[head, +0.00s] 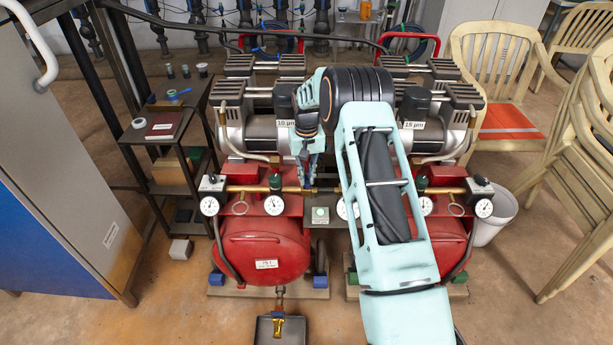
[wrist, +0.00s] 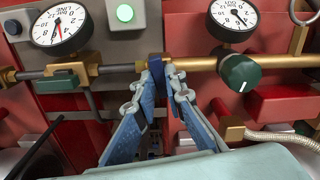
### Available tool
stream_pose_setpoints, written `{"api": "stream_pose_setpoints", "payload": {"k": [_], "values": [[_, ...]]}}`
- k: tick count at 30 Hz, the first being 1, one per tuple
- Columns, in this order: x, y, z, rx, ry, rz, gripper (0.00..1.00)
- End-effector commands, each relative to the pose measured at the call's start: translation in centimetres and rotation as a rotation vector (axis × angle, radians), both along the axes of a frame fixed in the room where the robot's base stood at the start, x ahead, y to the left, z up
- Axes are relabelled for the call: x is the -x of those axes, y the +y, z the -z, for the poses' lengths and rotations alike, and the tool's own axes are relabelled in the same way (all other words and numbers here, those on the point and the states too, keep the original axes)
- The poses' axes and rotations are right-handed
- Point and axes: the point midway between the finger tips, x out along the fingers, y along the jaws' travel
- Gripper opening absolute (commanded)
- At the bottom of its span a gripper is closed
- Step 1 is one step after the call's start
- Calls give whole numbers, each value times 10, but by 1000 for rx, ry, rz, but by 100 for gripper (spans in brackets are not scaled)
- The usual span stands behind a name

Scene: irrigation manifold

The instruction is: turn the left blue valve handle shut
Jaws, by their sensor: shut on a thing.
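The left blue valve handle (wrist: 156,72) shows in the wrist view as a small dark blue piece on the brass pipe (wrist: 200,65). Its visible part stands upright in the picture, across the line of the pipe. My gripper (wrist: 158,82) has its two blue-padded fingers closed on this handle, one on each side. In the head view my gripper (head: 307,184) reaches down to the brass pipe above the left red tank, and it hides the handle there. How far the handle is turned is hard to tell.
A pressure gauge (wrist: 232,18) and a green knob (wrist: 238,74) sit close beside my gripper. The line gauge (wrist: 60,28) and a lit green button (wrist: 124,12) are on the other side. Red tanks (head: 262,238) stand below. Stacked chairs (head: 580,165) and a shelf (head: 165,120) flank the compressors.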

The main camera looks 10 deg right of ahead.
Motion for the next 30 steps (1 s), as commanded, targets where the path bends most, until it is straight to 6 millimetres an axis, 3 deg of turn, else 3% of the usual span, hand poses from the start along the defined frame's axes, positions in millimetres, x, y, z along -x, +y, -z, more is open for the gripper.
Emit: {"api": "stream_pose_setpoints", "payload": {"k": [12, 29, 30], "values": [[0, 0, -1, 0, -1, 194, 0], [0, 0, 0, 0, -1, 224, 0], [0, 0, 0, 0, -1, 224, 13]]}}
